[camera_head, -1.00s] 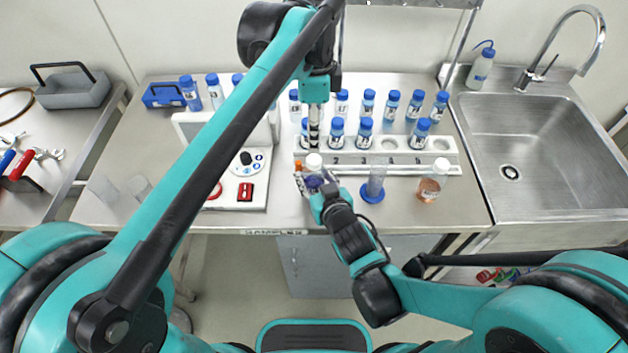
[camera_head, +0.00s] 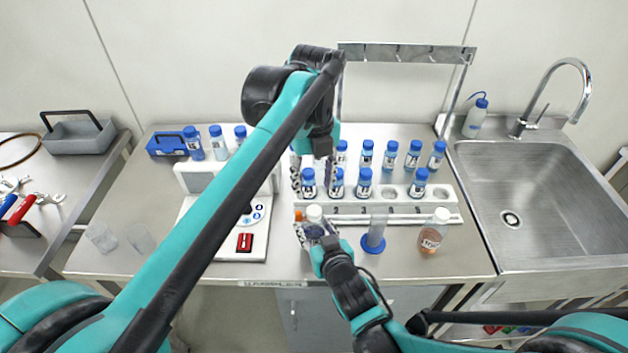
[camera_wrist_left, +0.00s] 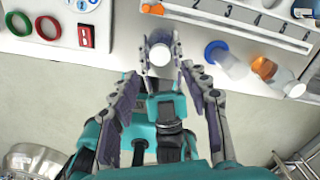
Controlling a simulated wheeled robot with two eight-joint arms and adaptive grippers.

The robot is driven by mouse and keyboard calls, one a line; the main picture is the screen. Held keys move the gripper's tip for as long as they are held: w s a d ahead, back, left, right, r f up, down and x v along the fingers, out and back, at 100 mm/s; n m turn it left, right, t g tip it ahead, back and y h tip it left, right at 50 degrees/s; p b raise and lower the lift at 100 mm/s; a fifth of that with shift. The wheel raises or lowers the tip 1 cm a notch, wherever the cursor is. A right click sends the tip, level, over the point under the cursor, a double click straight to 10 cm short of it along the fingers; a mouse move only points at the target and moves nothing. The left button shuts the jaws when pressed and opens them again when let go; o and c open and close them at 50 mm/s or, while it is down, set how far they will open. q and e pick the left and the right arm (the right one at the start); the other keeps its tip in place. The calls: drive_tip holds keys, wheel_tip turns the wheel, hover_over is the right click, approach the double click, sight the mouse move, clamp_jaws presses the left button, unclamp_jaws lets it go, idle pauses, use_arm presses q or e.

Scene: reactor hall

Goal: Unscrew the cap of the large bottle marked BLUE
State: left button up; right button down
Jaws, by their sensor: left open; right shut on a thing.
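A bottle with a white cap (camera_head: 314,213) stands upright at the bench's front edge, held in my right gripper (camera_head: 315,236). Its label is hidden, so I cannot read the marking. My right gripper is shut on its body. My left gripper (camera_head: 311,172) is open above the bottle, fingers pointing down and spread apart. In the left wrist view, the white cap (camera_wrist_left: 160,55) lies just beyond and between the left fingertips (camera_wrist_left: 160,78), with the right gripper's fingers on both sides of the bottle. The left fingers do not clearly touch the cap.
A numbered white rack (camera_head: 440,195) with several blue-capped bottles stands behind. A cylinder on a blue base (camera_head: 373,244) and a white-capped bottle of orange liquid (camera_head: 432,234) stand to the right. A white device (camera_head: 225,232) is left; a sink (camera_head: 530,200) is right.

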sight(314, 210)
use_arm(q)
wheel_tip(314, 210, down, 8)
drive_tip(key=shift+r, duration=0.1)
idle(0.4)
clamp_jaws()
